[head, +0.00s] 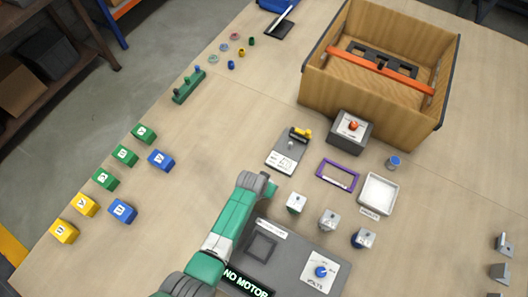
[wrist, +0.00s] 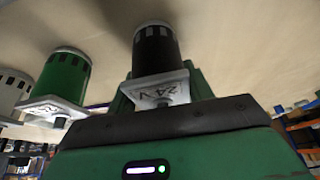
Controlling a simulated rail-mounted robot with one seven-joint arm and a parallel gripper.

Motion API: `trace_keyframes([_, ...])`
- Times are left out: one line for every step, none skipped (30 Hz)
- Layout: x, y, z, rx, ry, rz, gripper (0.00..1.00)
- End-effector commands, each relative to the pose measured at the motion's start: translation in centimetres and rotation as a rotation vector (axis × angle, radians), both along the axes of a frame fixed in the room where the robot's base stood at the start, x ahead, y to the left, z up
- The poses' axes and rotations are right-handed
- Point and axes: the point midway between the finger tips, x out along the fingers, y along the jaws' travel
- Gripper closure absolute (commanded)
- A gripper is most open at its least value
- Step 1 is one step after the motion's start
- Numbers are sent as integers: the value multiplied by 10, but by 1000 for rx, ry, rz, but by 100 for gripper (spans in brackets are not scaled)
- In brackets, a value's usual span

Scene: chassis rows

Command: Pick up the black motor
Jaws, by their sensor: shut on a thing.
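The black motor (wrist: 153,48) has a grey flange marked 24V. In the wrist view it stands at the middle, against the dark front edge of my gripper (wrist: 163,92). The gripper is shut on it, with green finger parts on both sides of the flange. I cannot tell whether the motor touches the table. In the head view my gripper (head: 262,186) hides the black motor. A green motor (wrist: 64,75) stands just left of it in the wrist view, with a grey-white motor (wrist: 14,90) beyond.
In the head view, the green motor (head: 296,203), the grey one (head: 328,220) and a blue one (head: 363,239) form a row right of my gripper. A grey panel marked NO MOTOR (head: 290,250) lies in front. A purple frame (head: 338,175) and a large wooden box (head: 375,110) lie behind.

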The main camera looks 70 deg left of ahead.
Motion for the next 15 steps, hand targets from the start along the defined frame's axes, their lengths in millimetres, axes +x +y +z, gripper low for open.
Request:
trace_keyframes([1, 1, 7, 3, -4, 0, 99])
trace_keyframes([1, 1, 12, 5, -3, -1, 99])
trace_keyframes([1, 1, 18, 4, -3, -1, 99])
trace_keyframes([2, 1, 25, 6, -4, -1, 99])
trace_keyframes([2, 1, 32, 5, -5, -1, 99])
trace_keyframes([2, 1, 41, 6, -6, -1, 99])
trace_keyframes([1, 1, 47, 5, -5, -1, 99])
trace_keyframes([1, 1, 54, 6, -4, -1, 99])
trace_keyframes([1, 1, 63, 6, -5, -1, 99])
trace_keyframes([1, 1, 69, 5, -4, 0, 99])
trace_keyframes([1, 1, 74, 6, -4, -1, 99])
trace_keyframes([1, 1, 80, 5, -3, -1, 99])
trace_keyframes([1, 1, 84, 5, -3, -1, 99])
trace_keyframes([1, 1, 88, 4, -4, -1, 99])
trace_keyframes([1, 1, 91, 4, -3, -1, 99])
